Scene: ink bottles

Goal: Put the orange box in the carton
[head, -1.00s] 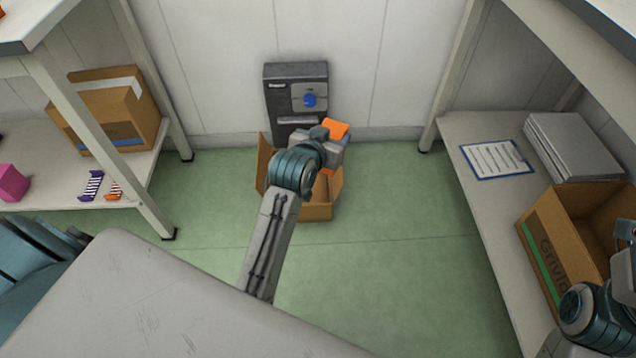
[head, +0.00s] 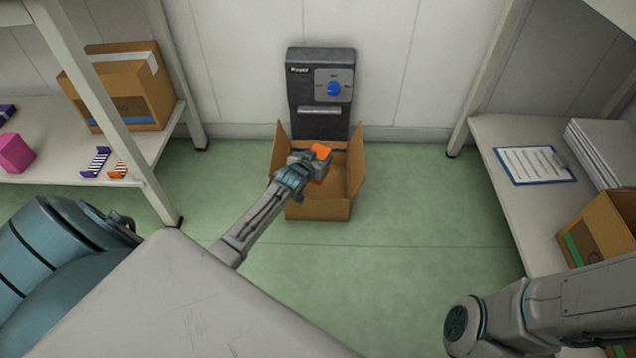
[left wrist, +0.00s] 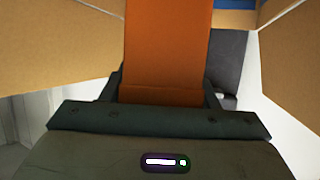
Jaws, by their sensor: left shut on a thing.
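The orange box (head: 321,151) is held in my left gripper (head: 312,162), which is shut on it at the carton's opening. The open brown carton (head: 322,209) stands on the green floor with its side flaps spread. The gripper and arm hide part of its inside, and I cannot tell how far the box is below the rim. In the left wrist view the orange box (left wrist: 166,50) stretches away from the gripper (left wrist: 160,105), with cardboard surfaces (left wrist: 45,50) on both sides. My right gripper is outside the head view; only part of that arm shows at lower right.
A dark machine with a blue knob (head: 334,88) stands behind the carton against the wall. The left shelf holds a cardboard box (head: 135,95), a pink box (head: 15,153) and small striped items. The right shelf holds a clipboard (head: 535,165) and another carton (head: 598,225). Floor right of the carton is clear.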

